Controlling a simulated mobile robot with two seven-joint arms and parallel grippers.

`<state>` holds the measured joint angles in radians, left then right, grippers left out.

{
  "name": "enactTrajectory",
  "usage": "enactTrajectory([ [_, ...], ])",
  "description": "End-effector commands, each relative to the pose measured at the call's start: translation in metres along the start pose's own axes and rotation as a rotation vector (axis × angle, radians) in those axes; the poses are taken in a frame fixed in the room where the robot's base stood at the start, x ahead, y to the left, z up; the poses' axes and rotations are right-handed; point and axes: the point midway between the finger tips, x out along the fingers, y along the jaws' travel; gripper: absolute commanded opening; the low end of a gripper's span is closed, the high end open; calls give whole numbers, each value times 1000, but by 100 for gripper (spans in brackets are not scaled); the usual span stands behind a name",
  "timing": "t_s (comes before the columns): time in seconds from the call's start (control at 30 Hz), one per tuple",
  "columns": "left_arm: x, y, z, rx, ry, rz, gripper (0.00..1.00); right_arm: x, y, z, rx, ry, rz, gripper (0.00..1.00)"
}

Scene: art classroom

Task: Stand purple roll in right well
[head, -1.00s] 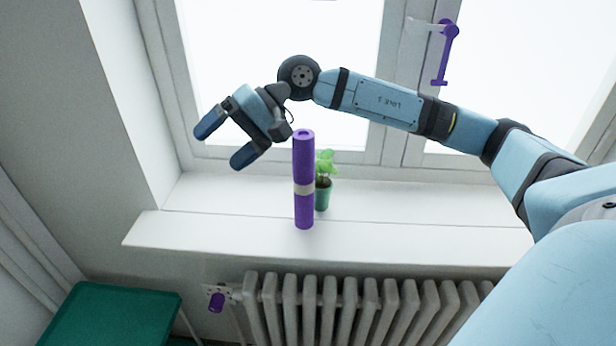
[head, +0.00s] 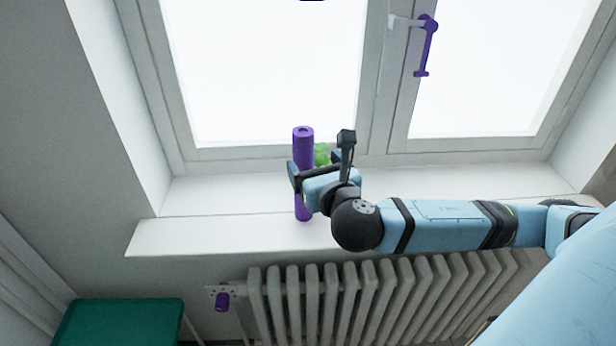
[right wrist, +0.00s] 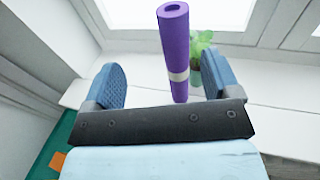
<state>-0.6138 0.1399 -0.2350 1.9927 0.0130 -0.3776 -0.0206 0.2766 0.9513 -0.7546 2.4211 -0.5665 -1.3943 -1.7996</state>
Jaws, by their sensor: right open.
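The purple roll (head: 303,148) stands upright on the white window sill, with a pale band round its middle. In the right wrist view the roll (right wrist: 175,48) stands beyond and between my open fingers, nearer the right finger. My right gripper (right wrist: 160,82) is open and empty. In the head view my right gripper (head: 312,170) is at the roll, hiding its middle part. I cannot tell whether a finger touches the roll. No well shows in these views. My left gripper is not in view.
A small green plant (head: 321,153) stands just right of the roll on the window sill (head: 190,235), close to my gripper. The window with a purple handle (head: 427,48) is behind. A radiator (head: 330,300) is below. A green table top (head: 118,322) is at lower left.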

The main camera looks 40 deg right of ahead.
Motion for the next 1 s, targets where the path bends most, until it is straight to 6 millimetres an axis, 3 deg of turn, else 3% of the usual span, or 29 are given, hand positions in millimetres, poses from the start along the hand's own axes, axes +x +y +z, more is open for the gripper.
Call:
enactTrajectory([
  [0.17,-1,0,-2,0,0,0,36,-5,-14,-13,22,69,-80,83],
  [0.53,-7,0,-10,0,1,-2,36,60,-19,-17,22,69,-84,83],
  [0.83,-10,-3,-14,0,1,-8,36,86,-18,-17,22,68,-81,83],
  [1.0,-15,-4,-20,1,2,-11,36,112,-14,-18,22,68,-83,83],
])
